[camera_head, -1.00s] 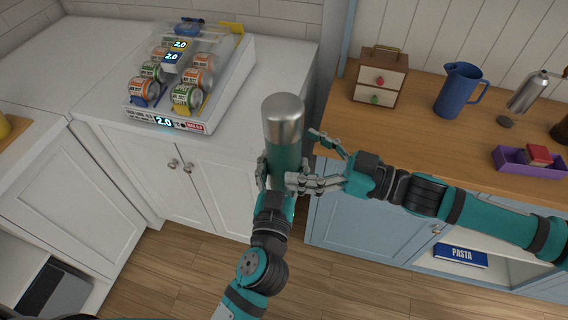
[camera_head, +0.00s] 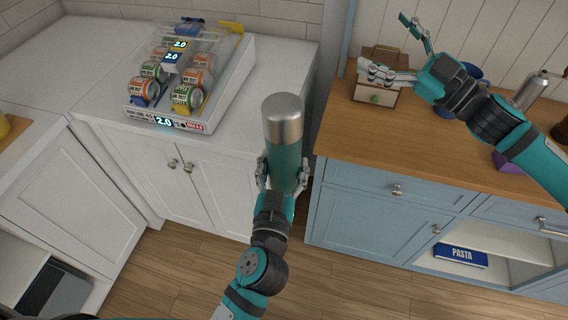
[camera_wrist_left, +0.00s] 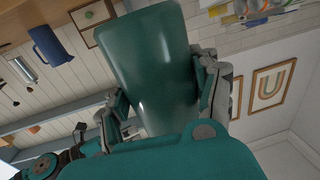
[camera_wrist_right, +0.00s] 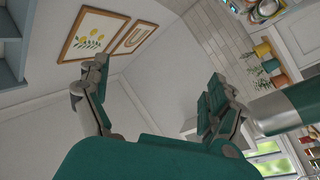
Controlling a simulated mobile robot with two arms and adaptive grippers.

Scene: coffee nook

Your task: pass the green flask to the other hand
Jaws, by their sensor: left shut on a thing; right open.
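The green flask (camera_head: 284,150) has a silver cap and stands roughly upright in the air, in front of the gap between the two counters. My left gripper (camera_head: 283,176) is shut on its lower part, with a finger on each side. The flask's green body also fills the middle of the left wrist view (camera_wrist_left: 155,65). My right gripper (camera_head: 386,48) is open and empty, up and to the right of the flask, apart from it. In the right wrist view its fingers (camera_wrist_right: 150,95) are spread, and the flask (camera_wrist_right: 295,108) shows at the right edge.
A white can rack (camera_head: 205,110) with several cans stands on the white counter at left. On the wooden counter (camera_head: 350,140) at right are a small drawer box (camera_head: 375,97), a blue jug and a purple tray, partly hidden by my right arm. The counter's front part is clear.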

